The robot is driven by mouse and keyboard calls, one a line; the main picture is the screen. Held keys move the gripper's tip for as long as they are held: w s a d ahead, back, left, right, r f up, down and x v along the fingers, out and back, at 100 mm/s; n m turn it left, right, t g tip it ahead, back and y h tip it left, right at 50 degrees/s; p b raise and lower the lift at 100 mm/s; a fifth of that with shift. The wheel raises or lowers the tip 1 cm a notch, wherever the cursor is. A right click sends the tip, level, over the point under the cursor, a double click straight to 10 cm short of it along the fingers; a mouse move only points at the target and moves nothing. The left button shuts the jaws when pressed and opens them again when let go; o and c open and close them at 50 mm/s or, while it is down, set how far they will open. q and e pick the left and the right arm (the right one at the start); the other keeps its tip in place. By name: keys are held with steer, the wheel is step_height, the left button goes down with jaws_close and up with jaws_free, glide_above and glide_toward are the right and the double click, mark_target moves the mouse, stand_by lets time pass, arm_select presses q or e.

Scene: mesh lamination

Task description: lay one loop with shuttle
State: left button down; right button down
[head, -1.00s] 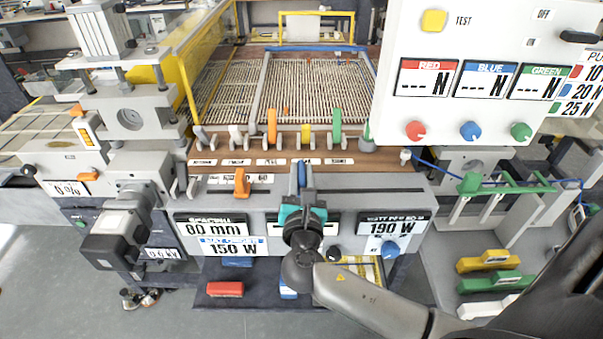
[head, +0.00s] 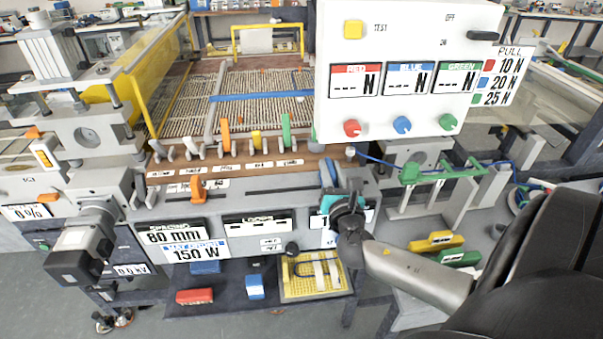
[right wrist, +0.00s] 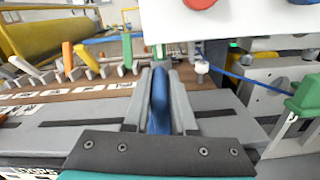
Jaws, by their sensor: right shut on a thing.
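My right gripper (head: 334,178) is shut on an upright blue handle (right wrist: 159,100) above the slotted front rail (right wrist: 75,122). The handle stands between the two grey fingers in the right wrist view; its lower end is hidden by the gripper. In the head view the blue handle (head: 328,171) shows just beyond the gripper, at the right part of the rail. A blue bar (head: 260,97) lies across the ribbed mesh bed (head: 185,102). A blue cord (head: 380,160) runs right from a small white post (head: 351,151). My left gripper is not in view.
The white control box (head: 410,25) hangs above and beyond my right gripper. An orange lever (head: 198,188) stands on the rail to the left. Several coloured levers stand behind it. A green clamp-like part (head: 440,173) is at the right. Red (head: 195,296) and blue blocks lie on the lower shelf.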

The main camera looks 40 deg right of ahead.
steer(key=s+d, duration=0.2)
steer(key=d, duration=0.1)
steer(key=s+d, duration=0.1)
steer(key=d, duration=0.1)
steer(key=shift+s+d, duration=0.15)
steer(key=shift+d, duration=0.1)
steer(key=shift+s+d, duration=0.3)
steer(key=shift+d, duration=0.15)
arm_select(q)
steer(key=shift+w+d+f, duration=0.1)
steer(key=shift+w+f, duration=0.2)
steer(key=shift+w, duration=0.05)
arm_select(e)
steer(key=c, duration=0.8)
jaws_free()
steer(key=shift+d, duration=0.15)
steer(key=shift+o, duration=0.2)
steer(key=shift+a, duration=0.2)
